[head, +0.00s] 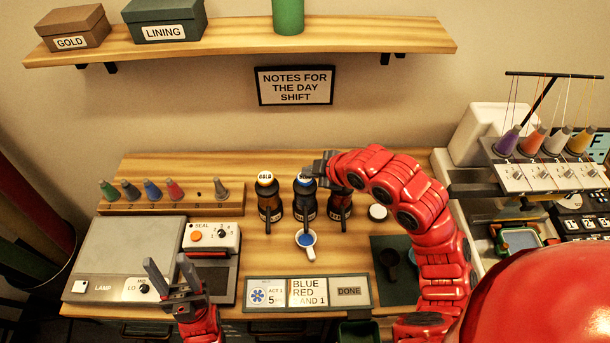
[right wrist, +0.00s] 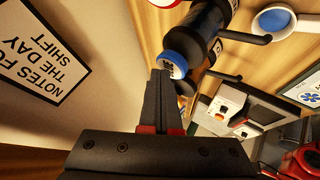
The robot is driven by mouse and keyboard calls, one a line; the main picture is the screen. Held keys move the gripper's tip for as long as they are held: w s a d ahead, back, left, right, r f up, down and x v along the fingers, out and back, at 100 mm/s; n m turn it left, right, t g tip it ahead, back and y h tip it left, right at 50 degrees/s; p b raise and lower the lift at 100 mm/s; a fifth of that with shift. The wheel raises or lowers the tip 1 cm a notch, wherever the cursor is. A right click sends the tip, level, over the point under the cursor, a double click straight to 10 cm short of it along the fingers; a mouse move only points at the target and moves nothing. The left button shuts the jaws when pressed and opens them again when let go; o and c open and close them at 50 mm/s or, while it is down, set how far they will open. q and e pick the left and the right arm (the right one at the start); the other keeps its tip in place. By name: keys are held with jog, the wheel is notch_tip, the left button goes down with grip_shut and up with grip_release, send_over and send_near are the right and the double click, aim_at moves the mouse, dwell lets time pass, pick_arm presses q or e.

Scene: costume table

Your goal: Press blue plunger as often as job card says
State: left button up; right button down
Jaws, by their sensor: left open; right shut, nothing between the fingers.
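The blue-topped pump bottle (head: 304,200) stands upright between the gold-labelled bottle (head: 267,195) and a third dark bottle (head: 339,208). Its blue plunger (right wrist: 173,63) shows clearly in the right wrist view. My right gripper (head: 312,170) is shut and empty, its tips at the blue plunger's top; I cannot tell whether they touch. A white cup with blue inside (head: 306,241) sits below the blue bottle's spout. The job card (head: 266,295) reads "ACT 1" and "5" beside a blue flower; the neighbouring card reads "BLUE RED AND 1". My left gripper (head: 170,274) is open and empty at front left.
A "DONE" plate (head: 349,291) ends the card row. A spool rack (head: 170,200), lamp panel (head: 125,255) and seal box (head: 211,237) stand at left. A dark mat (head: 390,285) and white lid (head: 377,212) lie near my right arm. A threaded-cone machine (head: 540,175) stands right.

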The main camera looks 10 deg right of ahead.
aim_at(310, 179)
jog(key=shift+f+b, duration=0.3)
jog(key=shift+f, duration=0.15)
dwell(0.6)
jog(key=shift+r+p, duration=0.7)
jog(key=shift+r, duration=0.55)
jog(key=shift+r+p, duration=1.3)
jog(key=shift+r, duration=1.25)
jog(key=shift+f, duration=0.1)
